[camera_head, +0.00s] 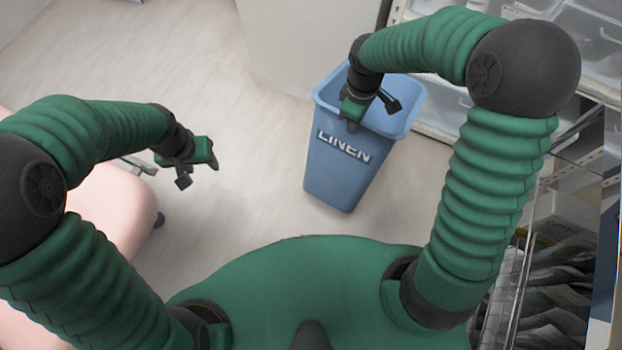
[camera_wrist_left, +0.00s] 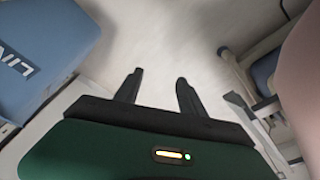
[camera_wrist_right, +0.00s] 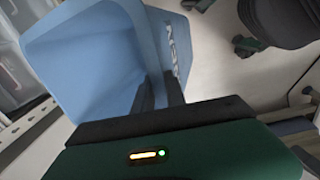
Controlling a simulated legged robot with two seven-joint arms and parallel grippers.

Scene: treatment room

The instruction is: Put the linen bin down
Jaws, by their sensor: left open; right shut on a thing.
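The linen bin (camera_head: 340,178) is a blue open-topped tub with "LINEN" in white on its front. In the head view it is right of centre, slightly tilted in the picture; I cannot tell whether its base touches the floor. My right gripper (camera_head: 366,112) is shut on the bin's near rim. The right wrist view shows the bin (camera_wrist_right: 95,55) with the fingers (camera_wrist_right: 160,95) at its wall. My left gripper (camera_head: 199,172) is open and empty, left of the bin. In the left wrist view its fingers (camera_wrist_left: 157,85) are apart, with the bin (camera_wrist_left: 40,50) at the left.
Pale floor (camera_head: 225,95) lies clear between the left gripper and the bin. A pink padded couch (camera_head: 110,210) is at the left. Shelving with clear drawers (camera_head: 590,40) stands behind and right of the bin. A wire rack (camera_head: 560,200) is at the right.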

